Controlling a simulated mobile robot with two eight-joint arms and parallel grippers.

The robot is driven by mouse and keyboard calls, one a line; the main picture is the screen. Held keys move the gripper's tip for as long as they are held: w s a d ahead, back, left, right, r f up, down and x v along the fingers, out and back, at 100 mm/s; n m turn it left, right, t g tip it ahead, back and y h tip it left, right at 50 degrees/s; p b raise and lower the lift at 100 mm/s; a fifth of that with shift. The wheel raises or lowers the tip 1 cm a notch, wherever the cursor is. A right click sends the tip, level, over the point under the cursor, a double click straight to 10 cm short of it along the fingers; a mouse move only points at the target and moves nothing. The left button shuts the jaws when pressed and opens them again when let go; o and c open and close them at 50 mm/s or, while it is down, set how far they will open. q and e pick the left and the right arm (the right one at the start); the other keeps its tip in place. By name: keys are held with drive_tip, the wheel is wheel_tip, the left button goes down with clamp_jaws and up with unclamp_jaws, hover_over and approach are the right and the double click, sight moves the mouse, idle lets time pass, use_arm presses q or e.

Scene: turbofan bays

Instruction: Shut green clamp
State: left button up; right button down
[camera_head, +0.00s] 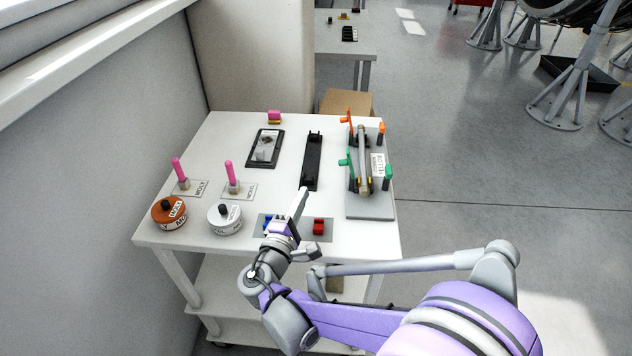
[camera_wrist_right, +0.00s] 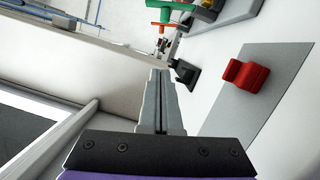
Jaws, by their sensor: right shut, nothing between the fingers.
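The green clamp (camera_head: 346,161) is on a grey fixture plate (camera_head: 369,212) at the right side of the white table, with a green lever on its left and a green upright post (camera_head: 388,172) on its right. A green part (camera_wrist_right: 171,4) also shows at the top of the right wrist view. My right gripper (camera_head: 302,193) is over the table's front middle, left of and nearer than the fixture, apart from the clamp. Its fingers (camera_wrist_right: 160,74) are together and empty. My left gripper is not in view.
An orange clamp (camera_head: 348,116) sits at the fixture's far end. A red block (camera_head: 319,226) lies on a grey mat near my gripper. A black rail (camera_head: 312,162), two round tins and two pink-handled tools occupy the table's middle and left.

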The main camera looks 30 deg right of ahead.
sight(345, 164)
drive_tip(key=x, duration=0.8)
drive_tip(key=shift+w+d, duration=0.2)
drive_tip(key=shift+d, duration=0.15)
drive_tip(key=shift+s+d+r, duration=0.25)
drive_tip(key=shift+s+d, duration=0.25)
drive_tip(key=shift+d, duration=0.3)
drive_tip(key=shift+s+d+r, duration=0.25)
drive_tip(key=shift+s+d, duration=0.2)
drive_tip(key=shift+d, duration=0.4)
